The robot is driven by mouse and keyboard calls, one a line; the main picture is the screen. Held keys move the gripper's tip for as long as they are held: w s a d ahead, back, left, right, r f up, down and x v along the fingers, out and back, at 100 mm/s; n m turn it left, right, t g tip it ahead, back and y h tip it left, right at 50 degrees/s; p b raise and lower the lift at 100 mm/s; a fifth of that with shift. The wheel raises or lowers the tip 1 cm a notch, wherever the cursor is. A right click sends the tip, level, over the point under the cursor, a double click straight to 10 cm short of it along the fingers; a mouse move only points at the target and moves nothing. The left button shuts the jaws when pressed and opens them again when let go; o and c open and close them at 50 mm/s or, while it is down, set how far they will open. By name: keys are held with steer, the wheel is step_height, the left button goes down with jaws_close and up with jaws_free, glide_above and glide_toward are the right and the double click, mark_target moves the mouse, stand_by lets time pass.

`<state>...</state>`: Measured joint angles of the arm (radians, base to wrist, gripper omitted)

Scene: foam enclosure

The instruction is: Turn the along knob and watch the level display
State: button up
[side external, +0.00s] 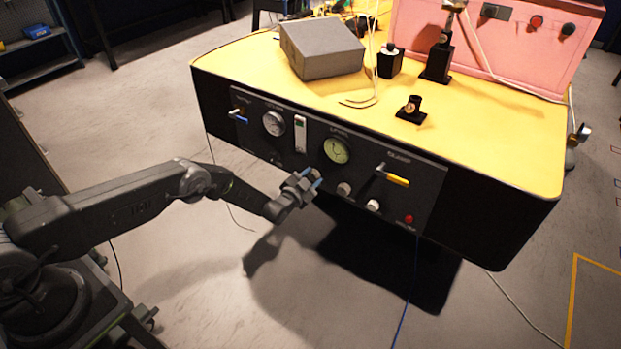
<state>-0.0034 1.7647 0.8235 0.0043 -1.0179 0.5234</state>
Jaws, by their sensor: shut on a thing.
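My gripper (314,180) is at the lower middle of the black front panel (432,192), coming in from the left. Its blue-tipped fingers are shut on a knob that they hide almost fully; its label cannot be read. A grey knob (344,189) and a white knob (373,205) sit to the right in the same row, apart from my gripper. The level display (337,150) is a round, pale yellow-green dial above the gripper, under lettering that looks like "LEVEL". Its reading is too small to tell.
The panel also has a second dial (273,123), a white strip indicator (300,134), a blue-handled lever (238,115), a yellow-handled lever (395,179) and a red button (408,219). A grey block (322,48) lies on the yellow top (480,125).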

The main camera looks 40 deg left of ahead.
steer(key=shift+m, duration=2.2)
steer(key=o, duration=0.9)
steer(key=shift+s, duration=0.1)
steer(key=s, duration=1.3)
steer(key=shift+s, duration=0.3)
